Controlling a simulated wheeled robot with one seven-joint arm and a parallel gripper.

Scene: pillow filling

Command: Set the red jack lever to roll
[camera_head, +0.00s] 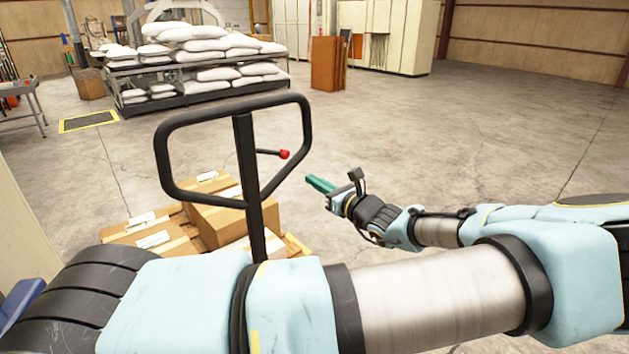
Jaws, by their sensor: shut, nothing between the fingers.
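The jack's black loop handle (160,140) stands upright on its post in front of me. The jack lever with its red knob (285,154) sticks out to the right from the post, inside the loop. My gripper (312,182) is at the end of my arm, to the right of the handle. Its teal fingers are shut and empty and point up and left toward the handle. In the picture they lie just below and right of the red knob, with no contact visible. How far apart they are in depth I cannot tell.
Cardboard boxes (222,221) lie on the jack's load behind the handle. A rack (190,98) of white sacks stands at the back left, and an orange-brown panel stack (327,64) stands farther back. The concrete floor (480,130) on the right is clear.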

